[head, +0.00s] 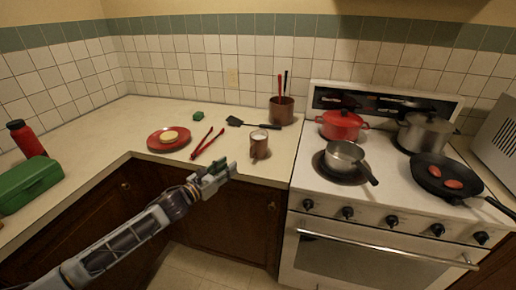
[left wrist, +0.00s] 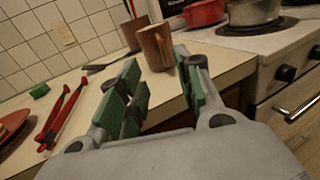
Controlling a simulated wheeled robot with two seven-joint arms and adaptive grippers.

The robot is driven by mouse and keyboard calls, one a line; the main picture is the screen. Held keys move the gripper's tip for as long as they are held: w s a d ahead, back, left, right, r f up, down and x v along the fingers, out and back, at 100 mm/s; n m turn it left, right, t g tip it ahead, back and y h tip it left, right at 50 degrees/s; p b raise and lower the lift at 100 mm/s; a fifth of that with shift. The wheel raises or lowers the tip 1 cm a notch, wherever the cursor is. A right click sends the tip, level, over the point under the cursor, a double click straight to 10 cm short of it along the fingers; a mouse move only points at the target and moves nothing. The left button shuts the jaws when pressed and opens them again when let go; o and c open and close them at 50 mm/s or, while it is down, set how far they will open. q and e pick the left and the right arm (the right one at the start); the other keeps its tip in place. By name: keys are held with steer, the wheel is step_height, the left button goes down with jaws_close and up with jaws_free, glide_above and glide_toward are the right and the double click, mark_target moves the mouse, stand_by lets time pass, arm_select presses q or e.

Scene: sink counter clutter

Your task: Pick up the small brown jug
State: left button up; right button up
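The small brown jug (head: 259,146) stands upright on the counter near its front edge, left of the stove, with something pale at its top. My left gripper (head: 229,170) is in front of the counter edge, to the lower left of the jug. In the left wrist view the jug (left wrist: 155,47) shows beyond the open fingers of the left gripper (left wrist: 162,92), nearer the right finger. Nothing is between the fingers, and the jug is apart from them. My right gripper is in neither view.
A brown utensil pot (head: 281,110) stands behind the jug, with a black spatula (head: 247,123) beside it. Red tongs (head: 206,143) and a red plate (head: 171,140) lie to the left. The stove (head: 385,190) with a steel saucepan (head: 344,155) is to the right.

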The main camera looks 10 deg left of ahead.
arm_select(q)
steer(key=shift+p+x, duration=0.4)
steer(key=shift+x, duration=3.75)
steer(key=shift+w+d, duration=0.1)
steer(key=shift+w, duration=0.05)
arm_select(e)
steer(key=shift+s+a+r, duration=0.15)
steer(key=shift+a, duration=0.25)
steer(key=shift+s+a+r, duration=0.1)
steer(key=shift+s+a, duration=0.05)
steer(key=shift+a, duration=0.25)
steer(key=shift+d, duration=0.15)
